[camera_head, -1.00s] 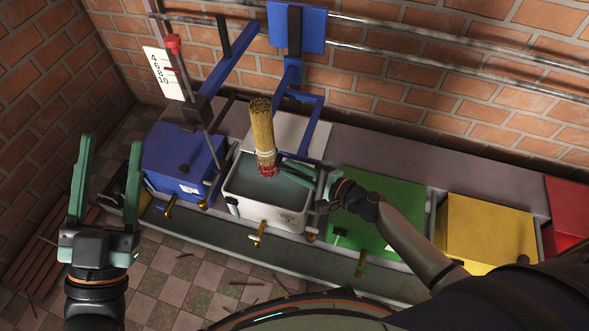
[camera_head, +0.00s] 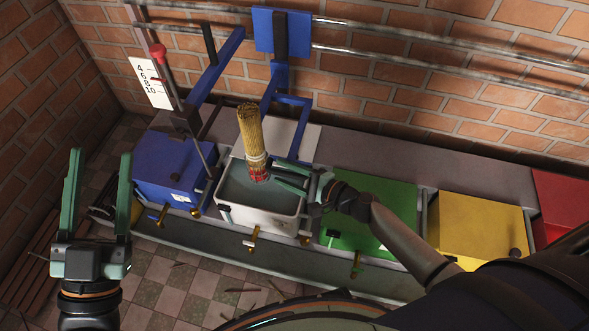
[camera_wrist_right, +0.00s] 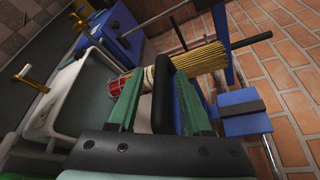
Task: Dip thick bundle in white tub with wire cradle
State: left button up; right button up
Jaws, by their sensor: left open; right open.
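The thick bundle (camera_head: 249,125) of tan sticks stands nearly upright over the white tub (camera_head: 258,218), with a pale band around its lower part. A red, mesh-like part (camera_head: 259,174) surrounds its lower end; I cannot tell whether it is the wire cradle. My right gripper (camera_head: 275,173) is open, with its fingertips close to the bundle's lower end from the right. In the right wrist view the bundle (camera_wrist_right: 200,62) lies beyond the green fingers, partly hidden by a black bar; contact is unclear. My left gripper (camera_head: 97,195) is open and empty, left of the tubs.
A blue box (camera_head: 172,165) stands left of the tub; green (camera_head: 375,215), yellow (camera_head: 480,228) and red (camera_head: 562,200) boxes stand to its right. Blue brackets (camera_head: 285,85) rise behind the tub. A lever with a red knob (camera_head: 157,52) stands at back left.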

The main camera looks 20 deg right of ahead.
jog(key=shift+s+d, duration=0.25)
jog(key=shift+s, duration=0.15)
pick_arm(q)
jog(key=f, duration=0.1)
jog(key=w+f+n+g+y, duration=0.1)
jog(key=f, duration=0.1)
jog(key=w+f+y+p, duration=0.1)
jog(key=f, duration=0.1)
jog(key=shift+a+n+g, duration=0.25)
jog(key=shift+n+g, duration=0.05)
jog(key=shift+n, duration=0.1)
pick_arm(e)
jog(key=v, duration=1.1)
jog(key=shift+r, duration=0.2)
pick_arm(q)
jog(key=shift+s+r, duration=0.15)
jog(key=shift+r, duration=0.1)
pick_arm(e)
jog(key=shift+s, duration=0.1)
